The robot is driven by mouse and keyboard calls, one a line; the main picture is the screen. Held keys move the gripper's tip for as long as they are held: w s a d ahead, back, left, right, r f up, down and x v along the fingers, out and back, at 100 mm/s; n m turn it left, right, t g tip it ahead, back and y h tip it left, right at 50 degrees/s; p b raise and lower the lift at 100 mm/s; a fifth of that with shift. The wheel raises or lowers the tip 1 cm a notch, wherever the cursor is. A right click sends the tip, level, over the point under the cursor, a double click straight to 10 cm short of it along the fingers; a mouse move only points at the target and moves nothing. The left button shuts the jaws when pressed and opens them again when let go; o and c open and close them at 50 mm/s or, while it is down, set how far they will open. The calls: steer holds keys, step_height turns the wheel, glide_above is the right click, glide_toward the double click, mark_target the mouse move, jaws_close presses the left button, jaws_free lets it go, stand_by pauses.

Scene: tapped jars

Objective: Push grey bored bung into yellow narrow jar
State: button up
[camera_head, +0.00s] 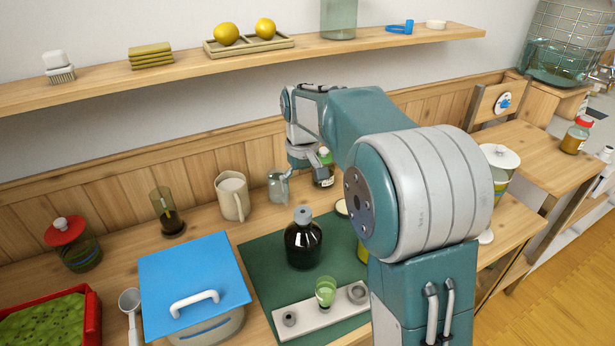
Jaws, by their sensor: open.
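A yellow jar (362,253) shows only as a sliver at the right of the green mat; my arm hides the rest. A white tray (318,322) at the mat's front holds a small grey piece (289,318) at its left, a green glass piece (326,290) and a wider grey piece (357,292). Either grey piece could be the bored bung; the bores are too small to tell. A dark bottle (303,245) with a grey stopper (303,214) stands upright behind the tray. My gripper (312,170) is open with nothing visibly held, above the back of the table, apart from the tray.
Behind the mat (265,262) stand a beige pitcher (232,196), a small glass jar (279,186) and a green-lidded jar (324,172). A blue-lidded box (195,275) stands left of the mat. A shelf (190,62) runs along the wall above.

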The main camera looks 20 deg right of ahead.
mark_target(302, 209)
step_height(302, 209, down, 9)
steer(key=shift+a, duration=0.1)
steer(key=shift+c, duration=0.3)
steer(key=shift+s, duration=0.1)
steer(key=c, duration=1.3)
steer(key=shift+r, duration=0.55)
steer(key=shift+r, duration=0.9)
step_height(302, 209, up, 6)
steer(key=shift+r, duration=0.2)
